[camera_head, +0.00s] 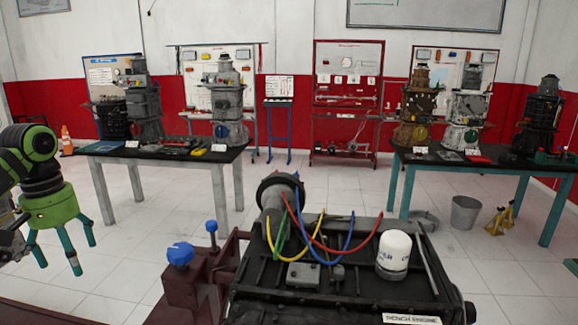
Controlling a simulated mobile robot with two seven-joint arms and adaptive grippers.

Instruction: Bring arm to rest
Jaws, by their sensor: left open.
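My left gripper (62,250) is at the left edge of the head view, with a green body and teal fingers pointing down. Its fingers are spread apart and nothing is between them. It hangs over the floor to the left of the bench engine (335,297), touching nothing that I can see. My left arm is bent, with a black and green joint above the gripper. My right gripper is not in the view.
The bench engine with coloured cables and a white filter (394,255) fills the front centre. Blue knobs (180,254) stand on its left. A left table (160,152) and a right table (490,160) hold engine parts. A bucket (465,212) stands on the floor.

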